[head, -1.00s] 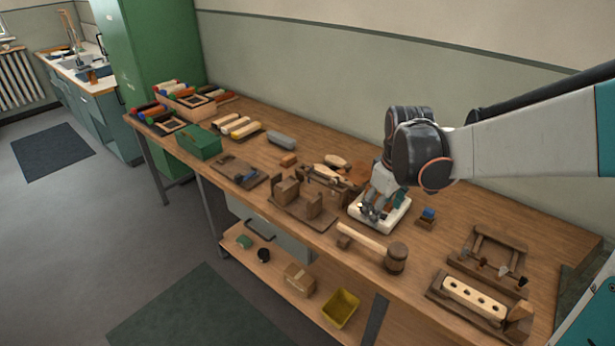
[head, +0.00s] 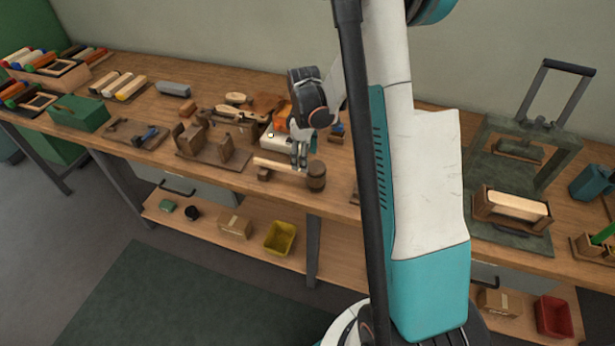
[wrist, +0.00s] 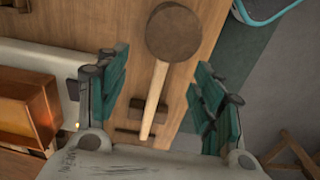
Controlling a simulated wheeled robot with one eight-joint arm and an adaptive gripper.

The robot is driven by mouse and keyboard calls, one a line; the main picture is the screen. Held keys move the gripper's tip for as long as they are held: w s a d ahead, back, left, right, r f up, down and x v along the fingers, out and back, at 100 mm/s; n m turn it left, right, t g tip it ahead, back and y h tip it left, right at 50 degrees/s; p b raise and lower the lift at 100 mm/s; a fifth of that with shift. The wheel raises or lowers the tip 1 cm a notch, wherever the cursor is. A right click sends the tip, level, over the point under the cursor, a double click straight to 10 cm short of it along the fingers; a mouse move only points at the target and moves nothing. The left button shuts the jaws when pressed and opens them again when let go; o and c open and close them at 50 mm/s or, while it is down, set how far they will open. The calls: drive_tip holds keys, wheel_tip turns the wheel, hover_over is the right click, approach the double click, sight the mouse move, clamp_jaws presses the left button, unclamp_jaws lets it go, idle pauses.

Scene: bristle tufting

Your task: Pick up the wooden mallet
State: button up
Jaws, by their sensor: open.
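The wooden mallet lies near the front edge of the workbench, with a pale handle (head: 278,165) and a dark round head (head: 316,177) at its right end. In the wrist view its dark head (wrist: 174,31) is at the top and its pale handle (wrist: 154,100) runs down between my fingers. The handle crosses a small dark wooden block (head: 265,174). My gripper (head: 299,158) is above the handle, close to the head, and its fingers stand apart on either side of the handle in the wrist view (wrist: 165,92).
A white-based device with an orange copper-like box (wrist: 25,108) is beside my gripper. Wooden fixtures (head: 207,150) stand to the left on the bench. A green press frame (head: 525,140) is at the right. A yellow bin (head: 280,238) sits on the lower shelf.

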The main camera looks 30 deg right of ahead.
sight(304, 176)
drive_tip(key=f+b, duration=0.1)
drive_tip(key=f, duration=0.1)
drive_tip(key=f+b, duration=0.1)
drive_tip(key=f, duration=0.5)
drive_tip(key=shift+s+a+b, duration=0.1)
drive_tip(key=shift+a+b, duration=0.15)
drive_tip(key=shift+b, duration=0.15)
clamp_jaws()
